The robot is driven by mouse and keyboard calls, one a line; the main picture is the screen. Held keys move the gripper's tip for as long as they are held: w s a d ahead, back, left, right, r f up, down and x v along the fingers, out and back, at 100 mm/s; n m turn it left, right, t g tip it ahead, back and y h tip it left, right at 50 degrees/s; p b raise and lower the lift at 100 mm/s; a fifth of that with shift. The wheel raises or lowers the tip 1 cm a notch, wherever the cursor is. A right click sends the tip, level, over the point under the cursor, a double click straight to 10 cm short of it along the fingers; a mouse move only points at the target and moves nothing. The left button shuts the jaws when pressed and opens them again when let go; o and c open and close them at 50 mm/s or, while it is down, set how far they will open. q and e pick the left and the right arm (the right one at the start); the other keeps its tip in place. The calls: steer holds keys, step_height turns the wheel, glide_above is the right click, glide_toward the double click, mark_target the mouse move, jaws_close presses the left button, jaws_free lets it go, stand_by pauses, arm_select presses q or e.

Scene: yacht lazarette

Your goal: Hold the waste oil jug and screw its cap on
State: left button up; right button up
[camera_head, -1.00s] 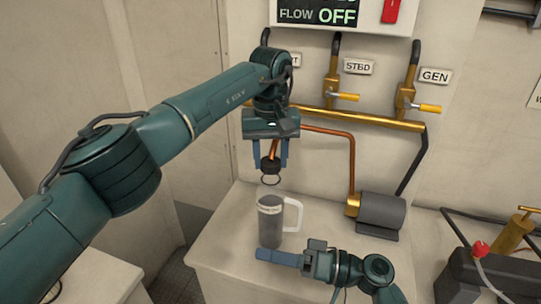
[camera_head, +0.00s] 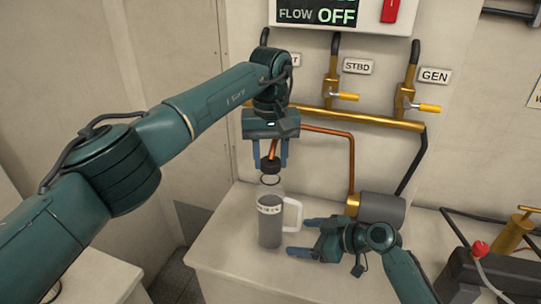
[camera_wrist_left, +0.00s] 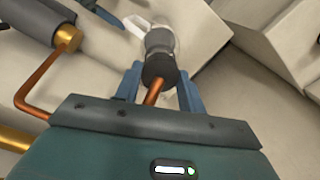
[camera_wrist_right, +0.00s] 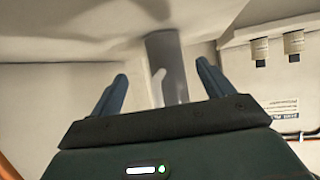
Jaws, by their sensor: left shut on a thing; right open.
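The waste oil jug (camera_head: 270,232) stands upright on the white counter, grey below and clear above, with a pale label band and a white handle (camera_head: 298,215) on its right. My left gripper (camera_head: 270,164) points down above the jug, shut on the dark cap (camera_head: 270,166). The cap is over the jug's mouth; in the left wrist view the cap (camera_wrist_left: 158,72) overlaps the jug, so contact is unclear. My right gripper (camera_head: 297,237) is open at the jug's right, low by the handle side. In the right wrist view the jug (camera_wrist_right: 170,70) shows between and beyond its fingers.
A grey cylindrical pump (camera_head: 382,208) with a copper pipe (camera_head: 351,165) stands right of the jug. Brass valves with yellow handles line the wall behind. The counter (camera_head: 240,205) left of the jug is clear; its front edge (camera_head: 225,272) is close.

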mark_target(282, 244)
steer(key=x, duration=0.7)
steer(key=shift+a, duration=0.15)
steer(key=c, duration=0.9)
steer(key=o, duration=0.9)
steer(key=shift+o, duration=0.2)
steer(key=shift+v, duration=0.8)
steer(key=shift+w+a+f, duration=0.15)
steer(key=shift+w+a+f, duration=0.25)
steer(key=shift+a, duration=0.1)
